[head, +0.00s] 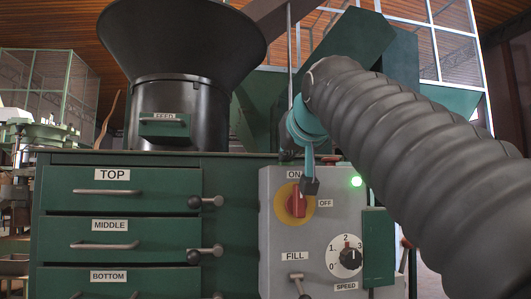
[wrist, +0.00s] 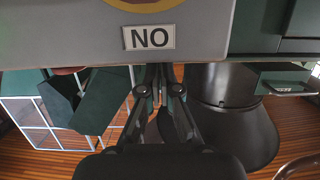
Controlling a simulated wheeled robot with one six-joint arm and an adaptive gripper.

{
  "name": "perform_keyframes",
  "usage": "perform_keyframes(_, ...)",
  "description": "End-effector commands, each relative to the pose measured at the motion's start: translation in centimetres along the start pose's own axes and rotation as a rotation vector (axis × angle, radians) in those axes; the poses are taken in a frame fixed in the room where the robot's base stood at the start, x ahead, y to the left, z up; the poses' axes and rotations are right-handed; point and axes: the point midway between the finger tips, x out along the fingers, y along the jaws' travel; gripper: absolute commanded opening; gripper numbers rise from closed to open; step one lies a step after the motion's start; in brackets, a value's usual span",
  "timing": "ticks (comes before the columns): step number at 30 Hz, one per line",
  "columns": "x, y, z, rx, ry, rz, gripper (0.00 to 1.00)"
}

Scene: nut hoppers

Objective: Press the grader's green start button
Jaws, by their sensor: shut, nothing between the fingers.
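The grey control panel (head: 280,240) stands at the right of the green cabinet. A small round green light (head: 356,181) glows at its upper right; I cannot tell whether it is a button or a lamp. My gripper (head: 310,186) is shut and empty, hanging in front of the panel's upper part, beside the red rotary switch (head: 296,204) and left of the green light. In the wrist view, which is upside down, the shut fingers (wrist: 158,72) lie close to the panel edge by the ON label (wrist: 149,37). Contact cannot be told. The green light is not seen there.
The panel also has a speed dial (head: 350,258) and a fill lever (head: 298,283). The cabinet has drawers (head: 125,191) with handles and knobbed levers (head: 206,201). A black hopper (head: 180,45) stands above it. My arm covers the right side.

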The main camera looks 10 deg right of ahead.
Motion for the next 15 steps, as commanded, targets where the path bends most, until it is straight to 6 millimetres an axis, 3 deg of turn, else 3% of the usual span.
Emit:
perform_keyframes(1, 1.0, 0.0, 1.4, 0.0, -0.038, 0.0, 0.0)
perform_keyframes(5, 1.0, 0.0, 1.0, 0.0, -0.038, 0.0, 0.0)
perform_keyframes(15, -0.7, 0.0, -4.3, 0.0, -0.008, 0.0, 0.0)
